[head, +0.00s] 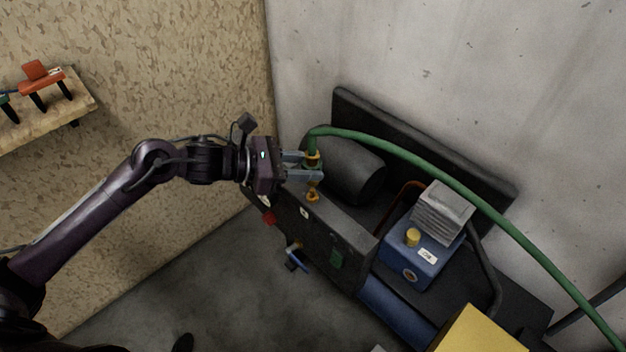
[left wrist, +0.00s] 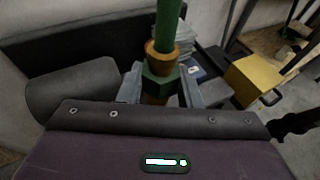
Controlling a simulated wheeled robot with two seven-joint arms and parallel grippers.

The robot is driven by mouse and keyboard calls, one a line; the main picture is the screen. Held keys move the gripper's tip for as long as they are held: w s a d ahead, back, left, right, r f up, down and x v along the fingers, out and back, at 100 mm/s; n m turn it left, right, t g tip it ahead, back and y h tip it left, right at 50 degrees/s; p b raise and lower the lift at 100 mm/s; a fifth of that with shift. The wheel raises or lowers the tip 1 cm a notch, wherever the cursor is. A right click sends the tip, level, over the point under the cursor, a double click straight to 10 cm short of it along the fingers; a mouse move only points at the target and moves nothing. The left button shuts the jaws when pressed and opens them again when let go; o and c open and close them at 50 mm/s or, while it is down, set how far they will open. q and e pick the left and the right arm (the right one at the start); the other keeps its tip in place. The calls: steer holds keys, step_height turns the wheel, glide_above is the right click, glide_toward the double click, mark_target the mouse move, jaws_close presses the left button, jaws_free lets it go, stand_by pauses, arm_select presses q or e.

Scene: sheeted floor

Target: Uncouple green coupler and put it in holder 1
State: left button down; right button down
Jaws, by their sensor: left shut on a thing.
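The green coupler (head: 311,161) is at the end of the green hose (head: 420,157), with brass parts on it. It also shows in the left wrist view (left wrist: 160,79), with the hose rising from it. My left gripper (head: 313,167) is shut on the coupler, one finger on each side. A brass fitting (head: 313,191) shows just below the fingers at the compressor panel. The fingers hide the joint, so I cannot tell whether coupler and fitting are joined. No holder marked 1 can be made out. My right gripper is not in view.
A concrete wall (head: 450,70) stands behind. A wooden shelf (head: 82,103) with an orange tool (head: 42,82) is at upper left. A yellow box (head: 480,335) is at lower right.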

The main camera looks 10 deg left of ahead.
mark_target(308, 152)
arm_select(q)
steer(key=shift+r+p, duration=0.35)
steer(key=shift+r, duration=1.7)
